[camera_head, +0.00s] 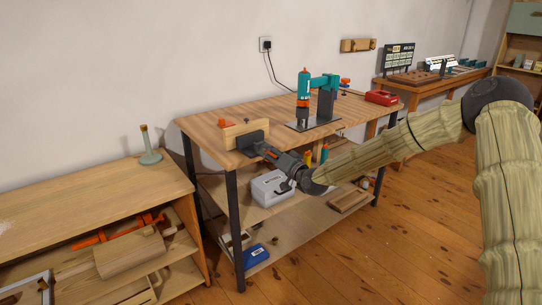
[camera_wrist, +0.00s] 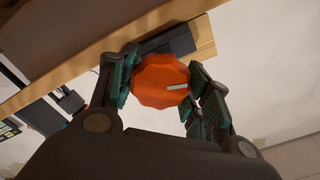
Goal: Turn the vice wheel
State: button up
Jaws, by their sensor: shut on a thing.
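The vice wheel (camera_wrist: 161,82) is an orange, scalloped knob with a pale mark on its face, in the middle of the wrist view. My gripper (camera_wrist: 161,88) has one finger on each side of the wheel and is shut on it. The vice's dark jaw (camera_wrist: 170,42) shows behind the wheel. In the head view the vice (camera_head: 246,139) sits at the front left edge of the wooden workbench (camera_head: 215,125), with a light wooden block (camera_head: 243,128) at its jaw. There my gripper (camera_head: 262,152) reaches the vice and hides the wheel.
A teal and orange drill on a stand (camera_head: 304,95) and a red case (camera_head: 381,97) stand on the bench. A grey toolbox (camera_head: 270,188) is on the shelf below. A low wooden cabinet (camera_head: 95,200) stands at left. Floor at the lower right (camera_head: 400,250) is clear.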

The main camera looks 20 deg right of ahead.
jog(key=shift+w+d+r+m, duration=0.1)
jog(key=shift+d+m, duration=0.05)
jog(key=shift+m, duration=0.35)
jog(key=o, duration=1.1)
jog(key=shift+c, duration=0.2)
jog(key=v, duration=1.2)
